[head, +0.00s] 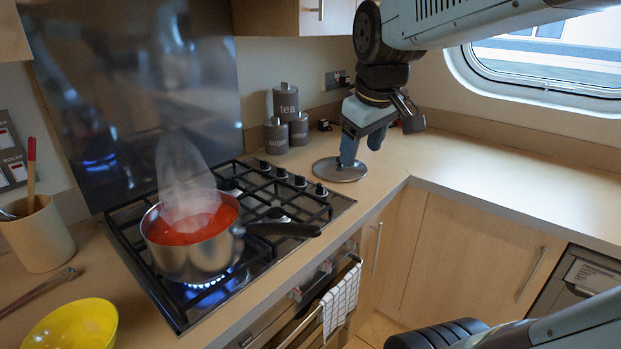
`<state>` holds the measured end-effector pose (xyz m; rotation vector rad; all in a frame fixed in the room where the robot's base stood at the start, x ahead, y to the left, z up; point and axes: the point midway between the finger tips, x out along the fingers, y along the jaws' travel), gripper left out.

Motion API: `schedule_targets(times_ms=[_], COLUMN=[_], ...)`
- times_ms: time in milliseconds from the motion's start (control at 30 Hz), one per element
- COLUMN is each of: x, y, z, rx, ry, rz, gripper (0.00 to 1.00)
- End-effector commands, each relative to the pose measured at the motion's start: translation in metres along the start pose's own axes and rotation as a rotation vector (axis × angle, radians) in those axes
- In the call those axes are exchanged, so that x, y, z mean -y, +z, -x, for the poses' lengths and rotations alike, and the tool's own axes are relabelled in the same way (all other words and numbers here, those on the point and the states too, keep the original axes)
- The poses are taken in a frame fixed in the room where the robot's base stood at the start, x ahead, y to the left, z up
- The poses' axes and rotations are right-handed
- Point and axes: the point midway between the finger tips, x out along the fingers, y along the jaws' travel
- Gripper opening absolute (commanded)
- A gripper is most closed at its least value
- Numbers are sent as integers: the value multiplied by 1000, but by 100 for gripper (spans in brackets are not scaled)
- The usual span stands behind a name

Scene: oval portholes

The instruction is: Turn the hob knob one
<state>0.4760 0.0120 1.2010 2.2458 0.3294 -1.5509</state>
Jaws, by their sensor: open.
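The gas hob (341,206) is built into the counter, with several dark knobs (300,182) in a row along its right side. Which of them is knob one I cannot tell; no numbers are readable. The knob at the front end of the row (321,190) is closest to my gripper. My gripper (362,151) is open and points down, to the right of the knob row, above a round metal lid. Nothing shows between its fingers, and it appears apart from the knobs.
A steaming pan of red liquid (195,256) stands over a blue flame, its black handle pointing right. The metal lid (342,174) lies on the counter. Grey canisters (286,103) stand behind the hob. A yellow bowl (75,325) is at front left. The right counter is clear.

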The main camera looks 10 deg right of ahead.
Motion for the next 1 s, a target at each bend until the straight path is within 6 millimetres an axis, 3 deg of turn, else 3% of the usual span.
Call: schedule_targets(times_ms=[367,600,800,1000], x=[-42,-65,-83,-95], y=[-91,-143,-179,-202], z=[-45,-90,-136,-174], rx=[115,153,159,147], ry=[-87,-179,-270,-343], rz=[516,840,1098,1290], gripper=[65,65,65,65])
